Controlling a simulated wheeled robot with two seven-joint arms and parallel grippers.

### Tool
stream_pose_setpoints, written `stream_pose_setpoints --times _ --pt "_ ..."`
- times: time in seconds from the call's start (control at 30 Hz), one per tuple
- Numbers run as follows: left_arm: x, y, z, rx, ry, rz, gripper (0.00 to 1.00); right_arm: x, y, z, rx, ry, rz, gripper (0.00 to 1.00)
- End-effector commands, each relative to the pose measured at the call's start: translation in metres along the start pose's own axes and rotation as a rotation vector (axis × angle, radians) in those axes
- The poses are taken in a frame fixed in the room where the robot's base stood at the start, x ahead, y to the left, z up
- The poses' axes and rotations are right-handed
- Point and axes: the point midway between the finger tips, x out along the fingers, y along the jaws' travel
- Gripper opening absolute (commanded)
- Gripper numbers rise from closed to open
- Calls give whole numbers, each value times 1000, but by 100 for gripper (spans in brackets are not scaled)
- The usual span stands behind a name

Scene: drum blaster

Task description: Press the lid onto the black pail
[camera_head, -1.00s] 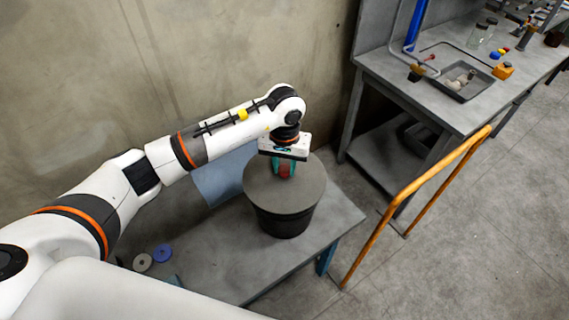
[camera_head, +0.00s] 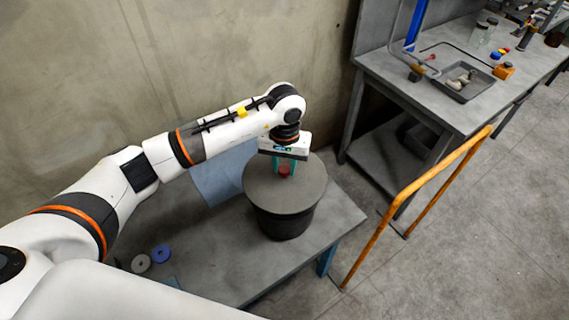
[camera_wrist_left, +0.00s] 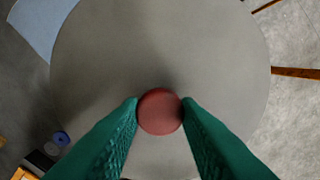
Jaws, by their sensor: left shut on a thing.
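The black pail (camera_head: 284,222) stands upright on a grey bench. The grey round lid (camera_head: 300,195) lies over its top; I cannot tell whether its rim is fully seated. The lid's red knob (camera_head: 285,170) stands up from its middle. My left gripper (camera_head: 284,166) comes down from above with its green fingers on both sides of the knob. In the left wrist view the fingers are shut on the red knob (camera_wrist_left: 160,111), and the lid (camera_wrist_left: 160,50) fills most of the picture below it. The pail is hidden under the lid there. My right gripper is not in view.
The bench (camera_head: 215,255) has a blue disc (camera_head: 161,253) and a pale disc (camera_head: 140,263) at its near left. An orange rail (camera_head: 420,185) stands to the right, before another workbench with a tray (camera_head: 466,82).

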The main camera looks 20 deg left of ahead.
Motion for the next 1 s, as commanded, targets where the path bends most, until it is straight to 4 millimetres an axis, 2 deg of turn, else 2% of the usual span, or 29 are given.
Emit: stream_pose_setpoints --times 1.0 --pt "0 0 0 0 0 0 5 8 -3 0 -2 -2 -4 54"
